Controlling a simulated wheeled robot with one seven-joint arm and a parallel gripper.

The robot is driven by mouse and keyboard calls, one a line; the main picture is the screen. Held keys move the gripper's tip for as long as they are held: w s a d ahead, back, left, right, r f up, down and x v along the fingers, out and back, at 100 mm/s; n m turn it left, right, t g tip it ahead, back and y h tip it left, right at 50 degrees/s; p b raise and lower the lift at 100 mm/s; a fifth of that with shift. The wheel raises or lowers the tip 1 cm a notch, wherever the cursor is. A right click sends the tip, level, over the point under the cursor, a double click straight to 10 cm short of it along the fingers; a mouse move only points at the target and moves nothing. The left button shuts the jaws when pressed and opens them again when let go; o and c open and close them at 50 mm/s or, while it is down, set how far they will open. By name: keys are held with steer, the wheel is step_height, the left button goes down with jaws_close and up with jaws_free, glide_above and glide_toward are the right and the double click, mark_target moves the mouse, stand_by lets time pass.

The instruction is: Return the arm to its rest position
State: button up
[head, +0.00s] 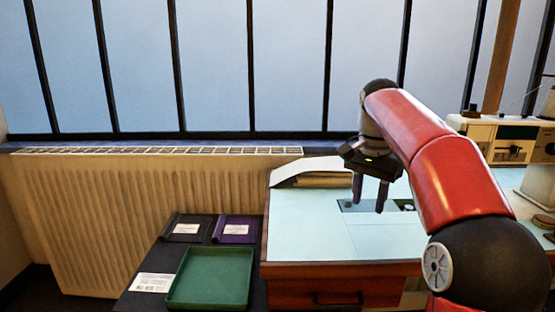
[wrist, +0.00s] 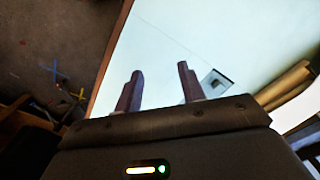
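My gripper (head: 370,191) hangs over the pale sewing table top (head: 310,222), fingers pointing down. Its two fingers are spread apart with nothing between them. In the wrist view my gripper (wrist: 161,88) shows the same gap, with the pale table top (wrist: 165,45) beyond it. My red arm reaches in from the lower right of the head view. Whether the fingertips clear the table top is hard to judge, but no contact shows.
A sewing machine (head: 505,135) stands at the right. A green tray (head: 210,279), a dark packet (head: 187,228), a purple packet (head: 235,229) and a white label card (head: 152,283) lie on a dark lower surface at left. A radiator (head: 100,215) and windows are behind.

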steer(key=s+a+f+n+t, duration=0.1)
steer(key=s+a+n, duration=0.1)
steer(key=s, duration=0.5)
steer(key=s+a+f+n+t, duration=0.2)
steer(key=s+n, duration=0.1)
steer(key=s, duration=0.3)
steer(key=s+f+n+t, duration=0.2)
steer(key=s+f+n, duration=0.2)
steer(key=s+f, duration=0.7)
steer(key=s, duration=0.2)
steer(key=shift+s+f+t, duration=0.2)
steer(key=shift+s+t, duration=0.1)
